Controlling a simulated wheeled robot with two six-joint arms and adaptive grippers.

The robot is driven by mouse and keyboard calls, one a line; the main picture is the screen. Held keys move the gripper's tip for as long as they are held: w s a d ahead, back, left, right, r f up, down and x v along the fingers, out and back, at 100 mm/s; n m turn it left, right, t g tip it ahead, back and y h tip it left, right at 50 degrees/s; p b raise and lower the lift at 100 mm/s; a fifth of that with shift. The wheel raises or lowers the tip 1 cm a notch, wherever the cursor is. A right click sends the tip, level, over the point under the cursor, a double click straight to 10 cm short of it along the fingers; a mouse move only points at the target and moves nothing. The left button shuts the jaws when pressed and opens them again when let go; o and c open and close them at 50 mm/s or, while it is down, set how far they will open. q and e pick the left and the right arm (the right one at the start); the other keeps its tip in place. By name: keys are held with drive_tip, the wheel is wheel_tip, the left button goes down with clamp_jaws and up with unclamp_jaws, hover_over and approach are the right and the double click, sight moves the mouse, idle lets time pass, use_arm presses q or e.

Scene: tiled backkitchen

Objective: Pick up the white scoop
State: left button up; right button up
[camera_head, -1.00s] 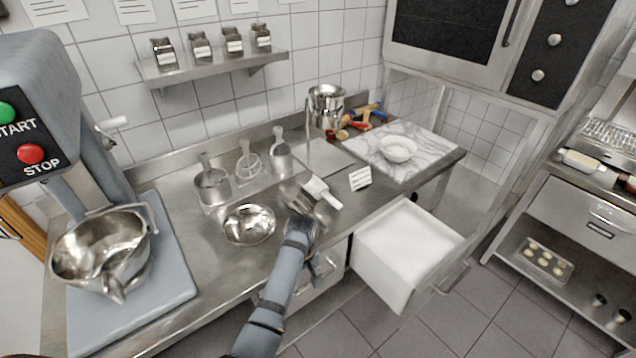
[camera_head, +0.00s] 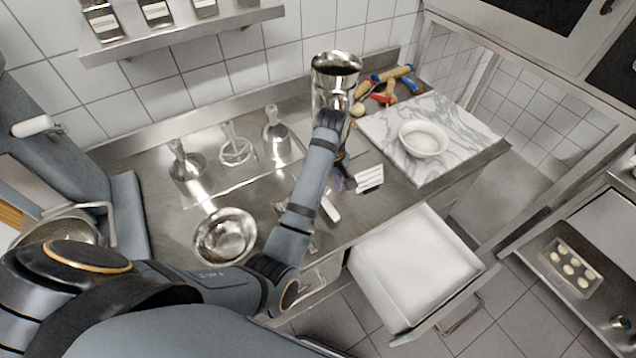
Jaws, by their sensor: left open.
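The white scoop (camera_head: 330,208) lies on the steel counter, near its front edge. Its white handle part shows just right of my left forearm, which hides part of the rest. My left gripper (camera_head: 345,180) is open and points down over the counter, a little behind and to the right of the white handle, beside the small white card. No object shows between its fingers, though the wrist hides part of them. My right gripper is not in view.
A steel bowl (camera_head: 225,236) sits left of my forearm. A tall steel pot (camera_head: 335,80) stands behind my wrist. A small sign card (camera_head: 369,178) stands to the right. A marble board (camera_head: 455,125) holds a white bowl (camera_head: 423,138).

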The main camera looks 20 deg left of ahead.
sight(328, 205)
use_arm(q)
drive_tip(key=f+b, duration=0.1)
drive_tip(key=f, duration=0.1)
drive_tip(key=s+f+b, duration=0.1)
drive_tip(key=f+b, duration=0.1)
drive_tip(key=shift+s+f+b, duration=0.15)
drive_tip(key=shift+b, duration=0.15)
drive_tip(key=shift+w+f, duration=0.4)
drive_tip(key=shift+w, duration=0.25)
drive_tip(key=shift+s+d+f+p, duration=0.1)
drive_tip(key=shift+f+p, duration=0.75)
drive_tip(key=shift+f, duration=0.05)
wheel_tip(328, 205, down, 3)
drive_tip(key=shift+r, duration=0.1)
clamp_jaws()
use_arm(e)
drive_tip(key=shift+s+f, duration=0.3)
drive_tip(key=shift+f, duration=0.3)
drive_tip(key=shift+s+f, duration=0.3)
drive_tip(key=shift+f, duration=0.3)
